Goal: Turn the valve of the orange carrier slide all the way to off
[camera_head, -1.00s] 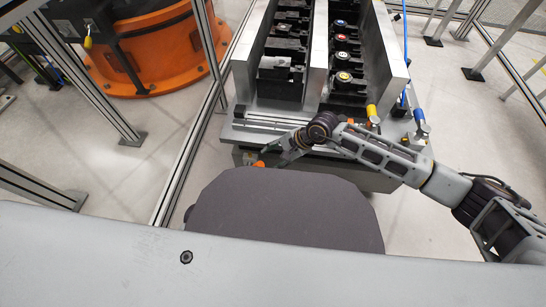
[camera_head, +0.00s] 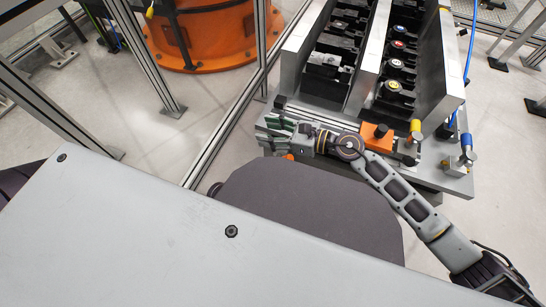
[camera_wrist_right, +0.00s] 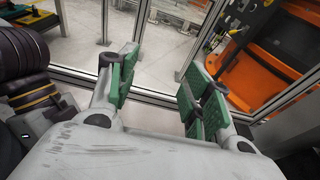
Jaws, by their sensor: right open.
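In the head view, an orange block (camera_head: 377,137) with a dark knob on top sits at the front of the grey unit, right beside my right wrist. A small orange part (camera_head: 289,156) shows low at the unit's front, just below my right gripper. I cannot tell which of these belongs to the carrier slide's valve, nor its setting. My right gripper (camera_head: 272,131) lies over the unit's front left edge, pointing left. In the right wrist view its green-padded fingers (camera_wrist_right: 160,90) are apart with nothing between them. My left gripper is not in view.
A yellow-topped fitting (camera_head: 415,129) and a blue-topped fitting (camera_head: 466,143) stand right of the orange block. Metal walls (camera_head: 368,60) enclose rows of black modules behind. A frame post (camera_head: 262,45) and a large orange base (camera_head: 200,35) stand at the back left.

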